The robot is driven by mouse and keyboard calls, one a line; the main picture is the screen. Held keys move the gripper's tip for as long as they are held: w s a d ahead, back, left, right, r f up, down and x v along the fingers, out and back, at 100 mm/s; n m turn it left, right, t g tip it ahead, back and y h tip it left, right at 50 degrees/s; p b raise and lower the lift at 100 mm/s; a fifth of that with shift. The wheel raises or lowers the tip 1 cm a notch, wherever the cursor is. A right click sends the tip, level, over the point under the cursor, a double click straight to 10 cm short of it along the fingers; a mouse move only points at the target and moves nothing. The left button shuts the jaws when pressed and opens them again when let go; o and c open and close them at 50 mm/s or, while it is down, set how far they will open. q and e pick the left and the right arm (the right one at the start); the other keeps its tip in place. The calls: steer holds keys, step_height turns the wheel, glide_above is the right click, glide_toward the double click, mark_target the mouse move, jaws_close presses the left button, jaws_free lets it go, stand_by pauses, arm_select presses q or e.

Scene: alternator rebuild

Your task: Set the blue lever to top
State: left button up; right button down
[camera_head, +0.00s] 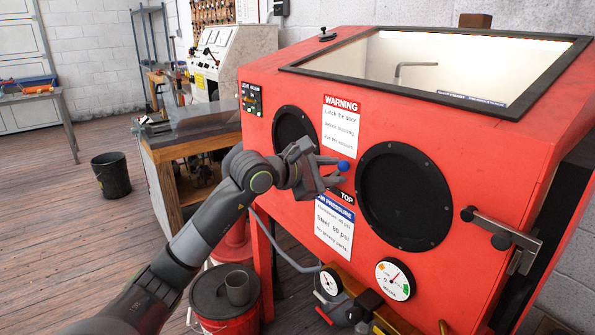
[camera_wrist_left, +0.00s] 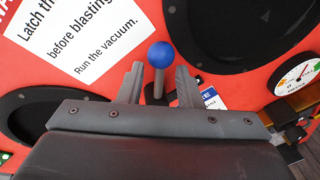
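The blue lever has a round blue ball knob (camera_head: 344,166) on the front of the red blasting cabinet (camera_head: 288,77), between the two black arm ports. In the left wrist view the knob (camera_wrist_left: 160,55) and its grey stem show. My left gripper (camera_head: 332,171) is at the lever with its fingers apart. In the left wrist view the left gripper's fingers (camera_wrist_left: 159,80) stand on either side of the stem, with gaps showing; the knob is just beyond the tips. My right gripper is not in view.
A latch handle (camera_head: 500,228) sticks out at the cabinet's right. Gauges (camera_head: 395,279) and fittings are low on the front. A red bucket (camera_head: 225,300) with a cup stands below my left arm. A workbench (camera_head: 190,135) is left of the cabinet.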

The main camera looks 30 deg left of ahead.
arm_select(q)
steer(key=p+v, duration=1.3)
steer(key=v, duration=0.3)
steer(key=shift+s, duration=0.3)
stand_by(0.8)
steer(key=shift+r, duration=0.1)
stand_by(0.5)
